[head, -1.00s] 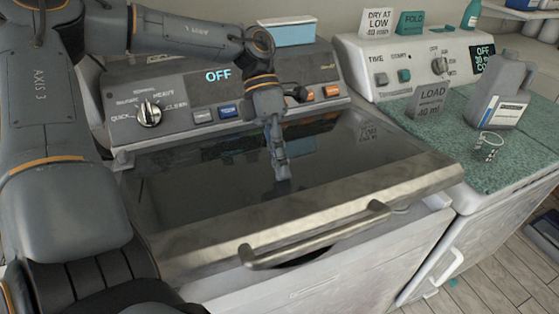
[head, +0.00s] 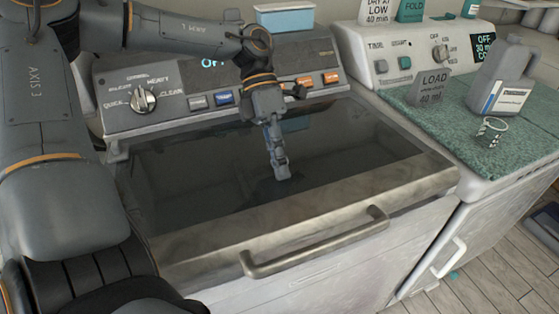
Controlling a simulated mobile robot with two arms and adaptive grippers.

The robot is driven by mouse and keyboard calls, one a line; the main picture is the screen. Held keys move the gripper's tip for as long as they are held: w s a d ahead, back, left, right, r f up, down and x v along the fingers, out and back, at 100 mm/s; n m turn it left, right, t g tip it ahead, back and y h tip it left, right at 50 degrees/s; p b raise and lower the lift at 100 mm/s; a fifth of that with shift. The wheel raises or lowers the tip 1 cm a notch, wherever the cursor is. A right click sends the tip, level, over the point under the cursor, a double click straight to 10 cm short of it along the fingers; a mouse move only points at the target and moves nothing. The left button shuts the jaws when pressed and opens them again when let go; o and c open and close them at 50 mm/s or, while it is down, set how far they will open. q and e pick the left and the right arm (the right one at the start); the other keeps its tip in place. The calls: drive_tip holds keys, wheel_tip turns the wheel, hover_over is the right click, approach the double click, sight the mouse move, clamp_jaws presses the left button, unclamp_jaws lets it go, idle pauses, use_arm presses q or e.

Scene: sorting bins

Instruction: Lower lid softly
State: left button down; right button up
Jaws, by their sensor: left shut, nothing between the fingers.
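The lid (head: 190,190) of the left machine is a dark glass panel with a worn metal front edge and a bar handle (head: 315,243). It lies nearly flat over the machine top, and its front edge sits close to the white front panel. My left gripper (head: 283,176) is shut and empty. It points down at the glass around the lid's middle, and its tips look to be at or just over the surface; I cannot tell if they touch. My right gripper is not in view.
Behind the lid is a control panel (head: 185,85) with a dial and buttons. At right, another machine carries a green mat (head: 450,135) with a LOAD sign (head: 430,88), a grey jug (head: 502,78) and a clear measuring cup (head: 490,131). Floor shows at lower right.

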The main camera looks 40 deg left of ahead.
use_arm(q)
drive_tip(key=shift+f+b, duration=0.45)
drive_tip(key=shift+f, duration=0.25)
drive_tip(key=shift+s+f, duration=0.1)
drive_tip(key=shift+f, duration=0.05)
drive_tip(key=shift+d+r+p, duration=0.1)
drive_tip(key=shift+r+p, duration=1.25)
drive_tip(key=shift+r, duration=1.1)
drive_tip(key=shift+r+p, duration=0.95)
drive_tip(key=shift+r, duration=0.8)
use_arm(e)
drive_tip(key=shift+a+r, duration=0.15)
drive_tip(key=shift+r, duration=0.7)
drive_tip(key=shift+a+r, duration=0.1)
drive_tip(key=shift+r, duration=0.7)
